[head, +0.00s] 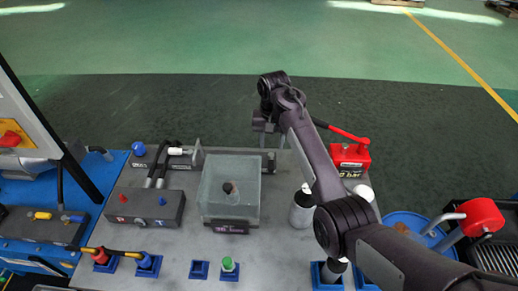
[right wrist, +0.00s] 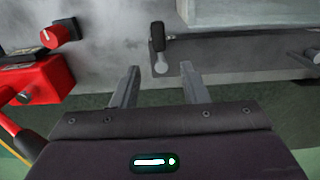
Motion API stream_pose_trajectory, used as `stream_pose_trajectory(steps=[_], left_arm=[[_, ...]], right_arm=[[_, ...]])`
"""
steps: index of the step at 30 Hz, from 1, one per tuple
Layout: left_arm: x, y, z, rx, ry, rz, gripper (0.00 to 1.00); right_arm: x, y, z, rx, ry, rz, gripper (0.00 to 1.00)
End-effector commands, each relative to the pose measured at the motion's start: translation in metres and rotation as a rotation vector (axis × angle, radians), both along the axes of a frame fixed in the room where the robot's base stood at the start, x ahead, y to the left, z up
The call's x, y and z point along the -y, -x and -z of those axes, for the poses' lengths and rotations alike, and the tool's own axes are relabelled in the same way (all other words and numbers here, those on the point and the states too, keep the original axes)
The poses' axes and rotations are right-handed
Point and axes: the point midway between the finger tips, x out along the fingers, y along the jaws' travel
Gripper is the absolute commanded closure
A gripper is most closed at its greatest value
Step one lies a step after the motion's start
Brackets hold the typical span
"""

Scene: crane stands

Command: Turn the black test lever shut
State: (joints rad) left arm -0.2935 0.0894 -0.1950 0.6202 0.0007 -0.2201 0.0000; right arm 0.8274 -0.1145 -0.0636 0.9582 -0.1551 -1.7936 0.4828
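The black test lever (right wrist: 158,37) shows in the right wrist view as a short black handle above a round grey metal stub. It points up in that picture. My right gripper (right wrist: 160,70) is open and empty, with one finger on each side of the stub's line. The black handle lies just beyond the fingertips, and I see no contact. In the head view my right gripper (head: 268,135) is at the rear edge of the bench, partly hidden by my arm. A small dark part there (head: 270,162) may be the lever. My left gripper is out of view.
A clear tank (head: 230,190) stands left of my arm.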

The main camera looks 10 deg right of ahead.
Motion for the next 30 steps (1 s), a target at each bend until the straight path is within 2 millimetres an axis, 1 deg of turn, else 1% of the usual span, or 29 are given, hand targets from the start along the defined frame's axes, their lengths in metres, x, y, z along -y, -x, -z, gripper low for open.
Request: stream_pose_trajectory(steps=[3,6,8,12,15,19,24,27,30], left_arm=[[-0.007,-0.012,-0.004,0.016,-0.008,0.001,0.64],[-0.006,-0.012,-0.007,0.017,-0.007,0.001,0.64],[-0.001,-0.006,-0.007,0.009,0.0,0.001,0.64],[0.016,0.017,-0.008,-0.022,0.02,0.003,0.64],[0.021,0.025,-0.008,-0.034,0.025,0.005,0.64],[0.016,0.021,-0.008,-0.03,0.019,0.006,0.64],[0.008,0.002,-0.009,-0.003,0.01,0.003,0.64],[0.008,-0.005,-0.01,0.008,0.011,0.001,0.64],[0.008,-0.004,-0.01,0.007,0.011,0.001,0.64]], right_arm=[[-0.004,0.001,0.009,-0.004,-0.004,-0.004,0.6],[-0.003,0.002,0.023,-0.006,-0.003,-0.004,0.6],[-0.003,0.002,0.034,-0.006,-0.003,-0.004,0.6],[-0.003,0.002,0.056,-0.005,-0.003,-0.003,0.6],[-0.003,0.002,0.068,-0.004,-0.003,-0.003,0.6],[-0.003,0.002,0.076,-0.002,-0.004,-0.003,0.6],[-0.003,0.001,0.077,0.0,-0.004,-0.003,0.6],[-0.003,0.001,0.077,0.0,-0.004,-0.003,0.6],[-0.003,0.001,0.077,0.0,-0.004,-0.004,0.73]])
